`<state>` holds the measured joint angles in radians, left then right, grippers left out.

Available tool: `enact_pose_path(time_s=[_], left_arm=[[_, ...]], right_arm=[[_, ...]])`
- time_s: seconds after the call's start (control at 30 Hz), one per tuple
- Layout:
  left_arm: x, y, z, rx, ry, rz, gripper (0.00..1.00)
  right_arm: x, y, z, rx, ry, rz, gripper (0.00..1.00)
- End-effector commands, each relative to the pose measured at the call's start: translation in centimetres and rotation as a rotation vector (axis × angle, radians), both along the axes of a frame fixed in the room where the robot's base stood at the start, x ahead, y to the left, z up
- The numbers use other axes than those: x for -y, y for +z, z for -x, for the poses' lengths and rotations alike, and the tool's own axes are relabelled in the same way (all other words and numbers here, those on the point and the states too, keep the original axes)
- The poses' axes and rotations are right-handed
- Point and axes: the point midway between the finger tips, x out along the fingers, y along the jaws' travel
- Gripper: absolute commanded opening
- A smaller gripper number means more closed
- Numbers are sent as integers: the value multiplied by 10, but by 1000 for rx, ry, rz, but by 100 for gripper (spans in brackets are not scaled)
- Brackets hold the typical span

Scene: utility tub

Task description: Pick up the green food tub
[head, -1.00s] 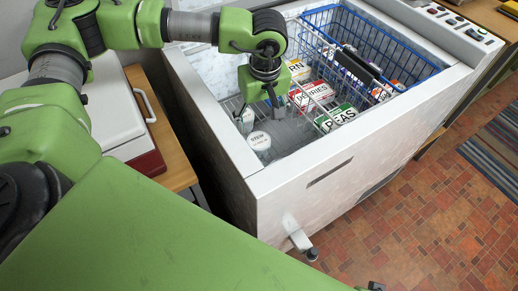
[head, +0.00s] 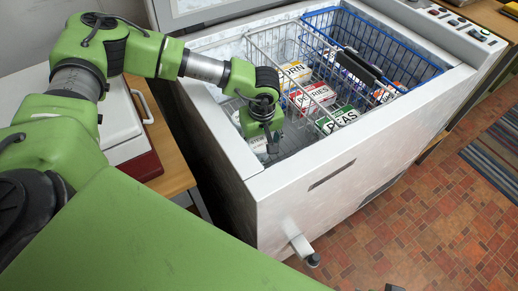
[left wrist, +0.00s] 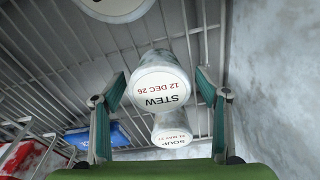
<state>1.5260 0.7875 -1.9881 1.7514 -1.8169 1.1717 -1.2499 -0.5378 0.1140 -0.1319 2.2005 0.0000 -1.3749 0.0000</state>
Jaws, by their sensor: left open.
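My left gripper (head: 270,147) reaches down into the left part of the open chest freezer. In the left wrist view its fingers (left wrist: 160,82) are spread apart on either side of a tub with a white lid marked STEW (left wrist: 160,86); I cannot tell whether they touch it. A second tub, marked SOUP (left wrist: 172,137), stands close beside it. Part of another pale round lid (left wrist: 115,4) shows at the top edge. The lids look white and the visible sides pale; no tub shows clearly as green. In the head view my gripper hides most of the tubs.
The freezer's white rim (head: 300,170) and inner wall (left wrist: 270,80) are close to my gripper. A wire basket (head: 262,48) holds a green PEAS pack (head: 337,119), a red BERRIES pack (head: 312,97) and a yellow CORN pack (head: 294,73). A blue basket (head: 425,72) is further right.

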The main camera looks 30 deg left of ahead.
Motion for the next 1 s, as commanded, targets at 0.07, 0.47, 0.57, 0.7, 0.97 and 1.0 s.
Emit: enact_pose_path(time_s=[0.07,0.47,0.57,0.7,0.97,1.0], left_arm=[[0,-1,0,1,0,1,68],[0,0,-1,1,0,1,19],[0,0,-1,1,0,1,19],[0,3,-1,1,0,1,19],[0,48,-2,5,0,2,19],[0,56,-1,5,0,2,19]], right_arm=[[0,1,1,-1,0,0,40],[0,1,0,-1,0,1,40],[0,0,0,-1,-1,1,40],[0,1,0,1,-1,1,40],[-1,-27,0,-19,3,0,40],[-1,-32,0,-20,3,0,40]])
